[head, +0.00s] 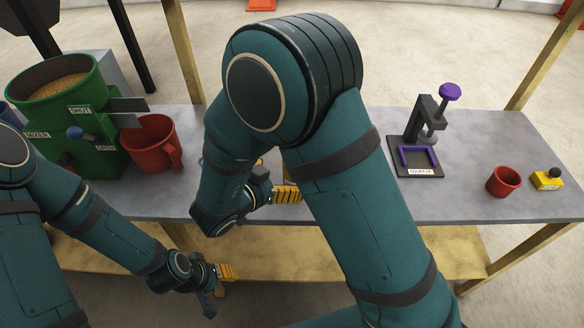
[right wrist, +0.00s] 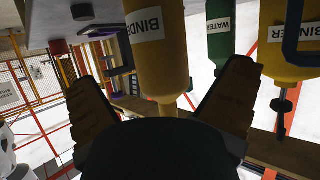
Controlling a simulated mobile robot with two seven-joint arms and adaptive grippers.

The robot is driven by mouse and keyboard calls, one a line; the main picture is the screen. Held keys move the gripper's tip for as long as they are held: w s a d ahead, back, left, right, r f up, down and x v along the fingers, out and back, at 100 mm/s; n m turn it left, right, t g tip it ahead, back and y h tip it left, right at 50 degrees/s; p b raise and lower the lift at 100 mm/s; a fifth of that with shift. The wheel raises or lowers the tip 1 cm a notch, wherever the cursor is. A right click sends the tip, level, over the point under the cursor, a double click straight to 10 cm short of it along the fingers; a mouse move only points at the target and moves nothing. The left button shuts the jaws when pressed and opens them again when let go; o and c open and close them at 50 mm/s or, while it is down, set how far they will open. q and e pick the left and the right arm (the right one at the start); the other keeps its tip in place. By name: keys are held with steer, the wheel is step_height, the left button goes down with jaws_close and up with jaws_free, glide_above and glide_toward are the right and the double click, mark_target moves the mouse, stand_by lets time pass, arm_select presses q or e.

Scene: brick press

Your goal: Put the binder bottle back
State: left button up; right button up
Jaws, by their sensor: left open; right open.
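A yellow bottle labelled BINDER (right wrist: 155,50) shows in the right wrist view, its narrow end toward the bottom of the picture. It appears between the open fingers of my right gripper (right wrist: 165,100); I cannot tell whether they touch it. A second yellow container labelled BINDER (right wrist: 288,45) is at the right of that view, partly cut off. In the head view my right gripper (head: 286,194) is over the table's front part, and my right arm hides most of what is around it. My left gripper (head: 222,284) is open and empty, in front of the table edge.
A green WATER bottle (right wrist: 219,38) is between the two yellow ones. On the grey table (head: 350,205) are a green mixer (head: 95,150), a large red mug (head: 150,145), a press (head: 416,155), a small red cup (head: 503,181) and a yellow block (head: 547,180).

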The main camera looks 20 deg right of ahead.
steer(key=p+v, duration=0.1)
steer(key=v, duration=0.4)
steer(key=shift+s+a+r, duration=0.1)
steer(key=shift+s+a, duration=0.1)
stand_by(0.4)
